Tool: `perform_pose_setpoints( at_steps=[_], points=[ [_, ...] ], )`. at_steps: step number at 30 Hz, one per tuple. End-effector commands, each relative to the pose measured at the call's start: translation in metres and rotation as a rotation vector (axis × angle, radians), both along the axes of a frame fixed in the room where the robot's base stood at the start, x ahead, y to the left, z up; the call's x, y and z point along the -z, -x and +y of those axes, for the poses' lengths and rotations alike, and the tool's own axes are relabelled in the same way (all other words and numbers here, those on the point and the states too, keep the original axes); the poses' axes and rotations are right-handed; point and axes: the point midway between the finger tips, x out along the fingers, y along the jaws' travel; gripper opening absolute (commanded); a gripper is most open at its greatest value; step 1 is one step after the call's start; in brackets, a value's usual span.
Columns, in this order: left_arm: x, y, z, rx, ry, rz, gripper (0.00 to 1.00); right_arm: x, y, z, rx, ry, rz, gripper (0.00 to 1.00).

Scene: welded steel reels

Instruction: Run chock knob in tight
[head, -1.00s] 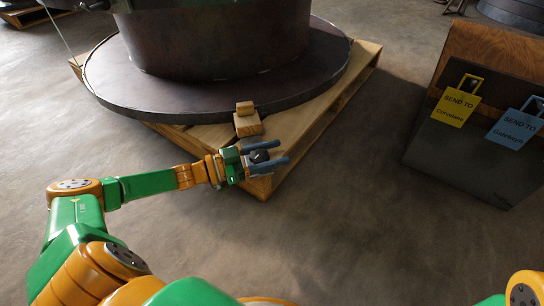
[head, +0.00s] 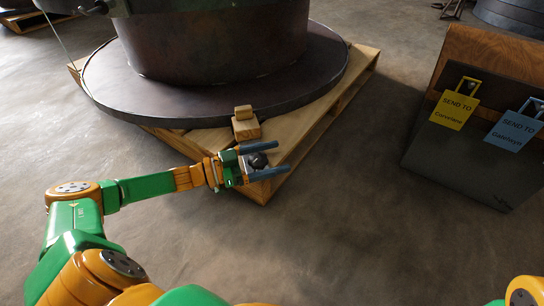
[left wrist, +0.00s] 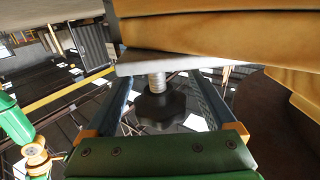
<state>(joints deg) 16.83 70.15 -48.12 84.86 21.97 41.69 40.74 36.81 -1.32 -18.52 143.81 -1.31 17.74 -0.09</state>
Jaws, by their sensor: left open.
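The chock (head: 246,127) is a stepped wooden block on the pallet corner, against the rim of the big steel reel (head: 205,95). In the left wrist view, a black lobed knob (left wrist: 160,108) hangs on a threaded screw (left wrist: 156,82) below a grey plate (left wrist: 180,64) and wood. Some bare thread shows between knob and plate. The knob also shows in the head view (head: 257,160). My left gripper (head: 282,158) is open, with one finger on each side of the knob and visible gaps between. My right gripper is out of view.
The wooden pallet (head: 310,118) carries the reel. At the right stands a dark board with a wooden top (head: 495,55), bearing a yellow tag (head: 454,110) and a blue tag (head: 511,130). The concrete floor between is clear.

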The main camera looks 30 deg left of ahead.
Motion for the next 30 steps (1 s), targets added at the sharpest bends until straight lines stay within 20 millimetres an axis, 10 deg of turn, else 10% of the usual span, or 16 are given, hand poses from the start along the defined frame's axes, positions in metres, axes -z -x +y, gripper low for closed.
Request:
perform_pose_setpoints(
  at_steps=[13,30],
  points=[
    [-0.002,0.051,0.045,-0.001,-0.001,0.003,0.9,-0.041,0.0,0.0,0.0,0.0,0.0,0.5],
    [0.0,0.053,0.047,0.0,0.0,0.0,0.9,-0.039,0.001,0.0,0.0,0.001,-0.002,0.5]
  ],
)
